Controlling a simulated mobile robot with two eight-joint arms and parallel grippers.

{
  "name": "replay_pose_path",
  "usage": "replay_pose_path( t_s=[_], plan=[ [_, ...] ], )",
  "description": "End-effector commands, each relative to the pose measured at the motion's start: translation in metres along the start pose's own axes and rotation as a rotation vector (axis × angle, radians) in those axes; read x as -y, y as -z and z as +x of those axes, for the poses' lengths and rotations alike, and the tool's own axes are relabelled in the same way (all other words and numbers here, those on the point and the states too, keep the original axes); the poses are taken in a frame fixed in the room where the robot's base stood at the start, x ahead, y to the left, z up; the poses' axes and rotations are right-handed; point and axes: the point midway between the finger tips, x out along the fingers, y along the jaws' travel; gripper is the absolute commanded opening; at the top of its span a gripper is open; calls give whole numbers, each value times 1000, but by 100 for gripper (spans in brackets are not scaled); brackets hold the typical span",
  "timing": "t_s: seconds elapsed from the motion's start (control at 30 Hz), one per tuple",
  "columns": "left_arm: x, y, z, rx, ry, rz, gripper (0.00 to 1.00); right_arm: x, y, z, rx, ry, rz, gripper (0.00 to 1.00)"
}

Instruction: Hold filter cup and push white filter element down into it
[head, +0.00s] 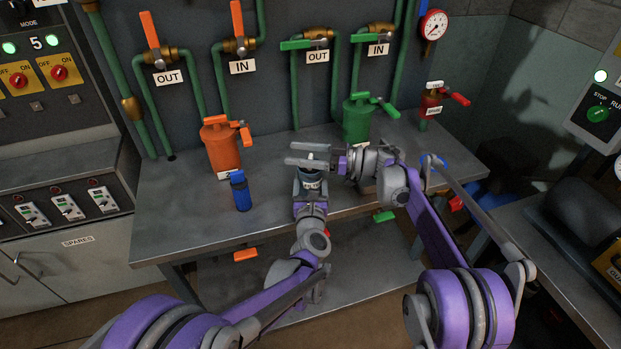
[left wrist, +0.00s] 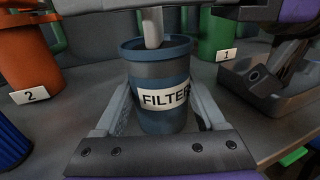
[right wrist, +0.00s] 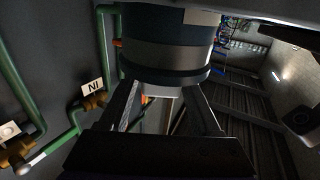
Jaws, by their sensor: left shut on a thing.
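The filter cup is blue-grey with a "FILTER" label (left wrist: 150,117) and stands upright in the left wrist view. It also shows in the head view (head: 310,177). My left gripper (left wrist: 160,125) is shut on the cup, one finger on each side. The white filter element (left wrist: 153,27) sticks up from the cup's mouth; its lower part is hidden inside. In the right wrist view the element (right wrist: 168,108) shows as a pale stem against the cup (right wrist: 165,50). My right gripper (head: 306,155) is open above the cup, with its fingers apart on either side of the stem.
An orange canister (head: 220,148) and a green canister (head: 357,120) stand behind. Pipes with valves line the back wall. The bench's front left is clear.

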Motion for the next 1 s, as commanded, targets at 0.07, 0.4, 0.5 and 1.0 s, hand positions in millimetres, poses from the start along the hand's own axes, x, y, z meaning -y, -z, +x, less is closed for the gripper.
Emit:
replay_pose_path(
  t_s=[0.07, 0.4, 0.5, 1.0],
  plan=[
    [0, 0, 0, 0, 0, 0, 14, 0, 0, 0, 0, 0, 0, 76],
    [0, 0, 0, 0, 0, 0, 14, 0, 0, -5, 1, -1, 0, 76],
    [0, 0, 0, 0, 0, 0, 14, -1, 0, -17, 1, -3, 0, 76],
    [0, 0, 0, 0, 0, 0, 14, -1, 0, -110, 1, -2, 0, 76]
  ],
)
